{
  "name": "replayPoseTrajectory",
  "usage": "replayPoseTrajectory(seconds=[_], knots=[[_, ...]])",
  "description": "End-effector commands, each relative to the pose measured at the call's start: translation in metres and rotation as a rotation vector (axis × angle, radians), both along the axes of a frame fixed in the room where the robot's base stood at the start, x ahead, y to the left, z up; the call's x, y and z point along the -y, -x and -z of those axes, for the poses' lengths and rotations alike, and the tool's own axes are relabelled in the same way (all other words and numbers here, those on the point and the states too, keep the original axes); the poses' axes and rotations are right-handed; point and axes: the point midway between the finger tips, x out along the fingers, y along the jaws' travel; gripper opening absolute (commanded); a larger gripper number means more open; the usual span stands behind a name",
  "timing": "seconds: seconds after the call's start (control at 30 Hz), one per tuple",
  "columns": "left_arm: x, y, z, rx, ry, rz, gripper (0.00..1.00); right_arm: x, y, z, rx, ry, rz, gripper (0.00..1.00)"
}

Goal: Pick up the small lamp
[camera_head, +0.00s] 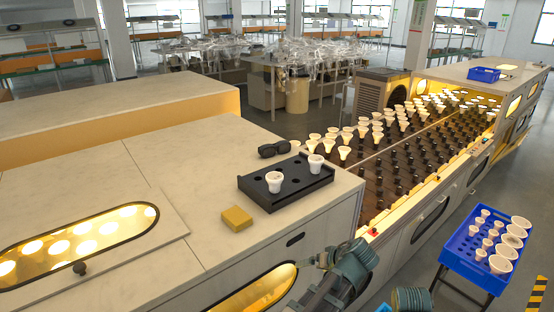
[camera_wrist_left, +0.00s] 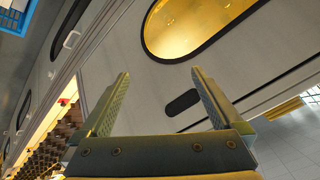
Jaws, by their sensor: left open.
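Small white lamps (camera_head: 481,233) stand in the left part of the blue crate (camera_head: 452,250) at the lower right of the head view. Two white lamps, one at the left (camera_head: 274,182) and one at the right (camera_head: 316,163), stand upright in the black holder (camera_head: 290,193) on the cabinet top. I cannot tell which lamp is meant. My left gripper (camera_head: 322,259) is low in front of the cabinet, below the holder and left of the crate. In the left wrist view, its two fingers (camera_wrist_left: 160,74) are apart with nothing between them.
Larger white lamps (camera_head: 508,250) line the crate's right side. A yellow block (camera_head: 237,218) and dark goggles (camera_head: 273,149) lie near the holder. A long rack (camera_head: 400,160) of sockets and lamps runs to the back right. The cabinet top (camera_head: 150,150) is largely clear.

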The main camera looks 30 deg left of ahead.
Motion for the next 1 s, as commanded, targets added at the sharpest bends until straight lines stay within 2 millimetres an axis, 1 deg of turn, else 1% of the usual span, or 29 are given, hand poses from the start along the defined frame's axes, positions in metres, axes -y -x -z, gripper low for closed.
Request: replayPoseTrajectory(seconds=[0.03, 0.07, 0.1, 0.17, 0.2, 0.3, 0.4, 0.53, 0.67, 0.77, 0.83, 1.0], knots=[[-0.018, -0.017, -0.046, 0.077, -0.035, -0.067, 1.00, 0.000, 0.000, -0.037, 0.000, 0.000, 0.001, 0.50], [-0.028, -0.025, -0.061, 0.127, -0.056, -0.102, 1.00, 0.000, 0.000, -0.046, 0.000, 0.000, 0.001, 0.50], [-0.040, -0.034, -0.081, 0.188, -0.081, -0.147, 1.00, 0.000, 0.000, -0.058, 0.000, -0.001, 0.001, 0.50], [-0.057, -0.046, -0.109, 0.278, -0.113, -0.203, 1.00, 0.000, 0.000, -0.074, -0.001, -0.001, 0.002, 0.50], [-0.067, -0.053, -0.126, 0.334, -0.134, -0.235, 1.00, 0.000, 0.000, -0.083, -0.001, -0.001, 0.002, 0.50], [-0.088, -0.067, -0.163, 0.455, -0.173, -0.297, 1.00, 0.000, 0.000, -0.103, -0.001, -0.001, 0.003, 0.50], [-0.103, -0.078, -0.190, 0.548, -0.200, -0.335, 1.00, 0.000, 0.000, -0.117, -0.001, -0.001, 0.004, 0.50], [-0.114, -0.085, -0.210, 0.622, -0.220, -0.362, 1.00, 0.000, 0.000, -0.126, -0.001, -0.001, 0.004, 0.50], [-0.118, -0.087, -0.215, 0.650, -0.225, -0.370, 1.00, 0.000, 0.000, -0.128, -0.001, -0.001, 0.004, 0.50], [-0.119, -0.088, -0.213, 0.652, -0.226, -0.372, 1.00, 0.000, 0.000, -0.126, -0.001, -0.001, 0.004, 0.50], [-0.124, -0.090, -0.210, 0.650, -0.226, -0.373, 1.00, 0.000, 0.000, -0.122, -0.001, -0.001, 0.004, 0.50], [-0.150, -0.103, -0.196, 0.650, -0.226, -0.375, 1.00, 0.000, 0.000, -0.108, 0.000, -0.001, 0.005, 0.50]])
